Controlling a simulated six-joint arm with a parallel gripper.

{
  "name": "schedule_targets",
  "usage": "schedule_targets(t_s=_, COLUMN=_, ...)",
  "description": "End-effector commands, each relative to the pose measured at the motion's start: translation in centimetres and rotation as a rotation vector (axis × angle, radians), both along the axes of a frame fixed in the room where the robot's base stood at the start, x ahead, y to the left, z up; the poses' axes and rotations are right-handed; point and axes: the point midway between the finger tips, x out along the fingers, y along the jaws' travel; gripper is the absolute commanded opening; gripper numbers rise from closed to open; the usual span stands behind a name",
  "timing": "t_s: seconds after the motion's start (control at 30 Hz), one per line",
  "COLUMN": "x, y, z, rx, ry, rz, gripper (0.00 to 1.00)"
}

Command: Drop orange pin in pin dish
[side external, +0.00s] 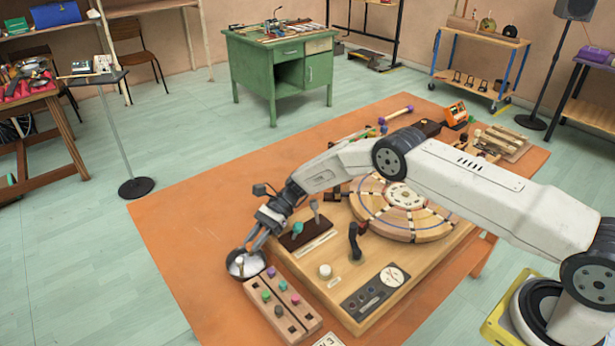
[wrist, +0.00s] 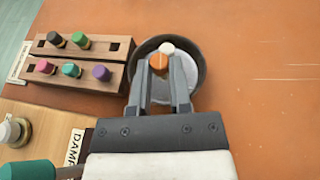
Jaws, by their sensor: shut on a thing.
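The orange pin (wrist: 159,63) is between the two fingertips of my gripper (wrist: 160,68) in the wrist view, and the jaws are shut on it. The pin dish (wrist: 200,72) is round, with a dark rim and a pale inside, and lies behind the fingertips in that view. A white pin (wrist: 166,47) shows within the dish's outline, just past the orange pin. In the side external view, my gripper (side external: 250,247) reaches down at the dish (side external: 246,271). I cannot make out the orange pin there, nor its exact height over the dish.
A wooden pin rack (wrist: 100,55) stands beside the dish, with black, green, pink, teal and purple pins and an empty hole. A wooden instrument board with a round disc (side external: 405,205) fills the table's middle. The orange tabletop (side external: 190,235) is clear left of the dish.

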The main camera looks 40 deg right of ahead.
Motion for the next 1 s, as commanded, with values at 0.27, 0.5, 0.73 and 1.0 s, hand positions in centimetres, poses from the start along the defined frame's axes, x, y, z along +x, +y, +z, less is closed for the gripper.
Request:
schedule_targets(t_s=0.27, x=0.0, y=0.0, z=0.0, rx=0.000, ry=0.000, rz=0.000, gripper=0.65)
schedule_targets(t_s=0.5, x=0.0, y=0.0, z=0.0, rx=0.000, ry=0.000, rz=0.000, gripper=0.65)
schedule_targets(t_s=0.73, x=0.2, y=-1.0, z=0.4, rx=0.000, ry=0.000, rz=-0.001, gripper=0.65)
schedule_targets(t_s=1.0, x=0.9, y=-3.8, z=1.6, rx=0.000, ry=-0.002, rz=-0.001, gripper=0.65)
